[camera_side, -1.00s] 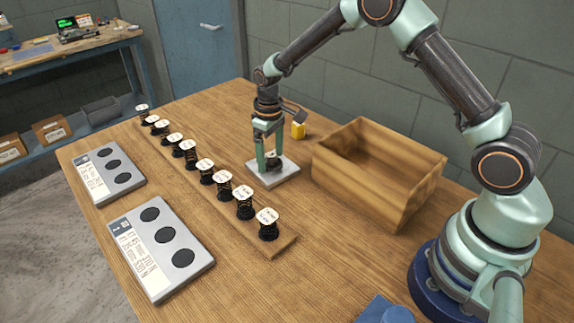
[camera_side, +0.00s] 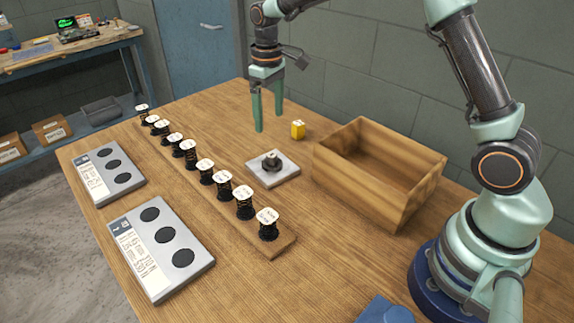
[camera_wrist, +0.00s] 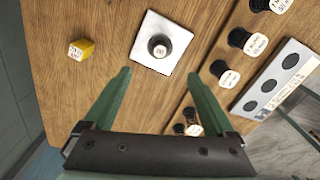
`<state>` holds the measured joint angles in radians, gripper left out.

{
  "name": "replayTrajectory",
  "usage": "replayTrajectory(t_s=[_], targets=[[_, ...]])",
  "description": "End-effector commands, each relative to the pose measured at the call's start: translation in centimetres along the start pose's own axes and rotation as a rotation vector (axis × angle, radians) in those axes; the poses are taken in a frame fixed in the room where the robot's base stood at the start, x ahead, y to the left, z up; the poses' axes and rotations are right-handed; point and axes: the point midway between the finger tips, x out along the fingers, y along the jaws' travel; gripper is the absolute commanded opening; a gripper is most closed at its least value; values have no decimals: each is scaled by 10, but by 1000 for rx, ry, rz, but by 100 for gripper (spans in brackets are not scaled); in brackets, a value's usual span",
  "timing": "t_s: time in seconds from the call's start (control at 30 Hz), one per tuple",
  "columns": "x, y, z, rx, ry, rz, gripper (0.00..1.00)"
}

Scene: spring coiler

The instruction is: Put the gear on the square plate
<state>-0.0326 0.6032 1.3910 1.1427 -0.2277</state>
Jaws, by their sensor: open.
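The gear (camera_side: 271,160) is a small dark round piece with a pale top. It rests on the light grey square plate (camera_side: 288,175), near its middle. In the wrist view the gear (camera_wrist: 159,46) also shows on the white square plate (camera_wrist: 142,57), beyond my fingertips. My gripper (camera_side: 268,112) is open and empty, raised above the table behind the plate and clear of the gear. Its two green fingers (camera_wrist: 157,85) are spread in the wrist view with only bare table between them.
A yellow block (camera_side: 298,130) stands behind the plate. An open wooden box (camera_side: 420,193) is to the right. A wooden strip (camera_side: 284,244) with several labelled black spools runs left of the plate. Two grey panels with black discs (camera_side: 195,235) (camera_side: 127,185) lie further left.

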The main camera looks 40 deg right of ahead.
Motion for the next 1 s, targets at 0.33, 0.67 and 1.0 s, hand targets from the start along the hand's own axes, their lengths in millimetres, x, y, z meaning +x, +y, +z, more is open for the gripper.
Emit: replayTrajectory(t_s=[0.33, 0.67, 1.0], targets=[[-73, -7, 51, 73, 139, 28, 90], [-115, -22, 130, 165, 312, 52, 90], [-110, -35, 194, 241, 458, 63, 90]])
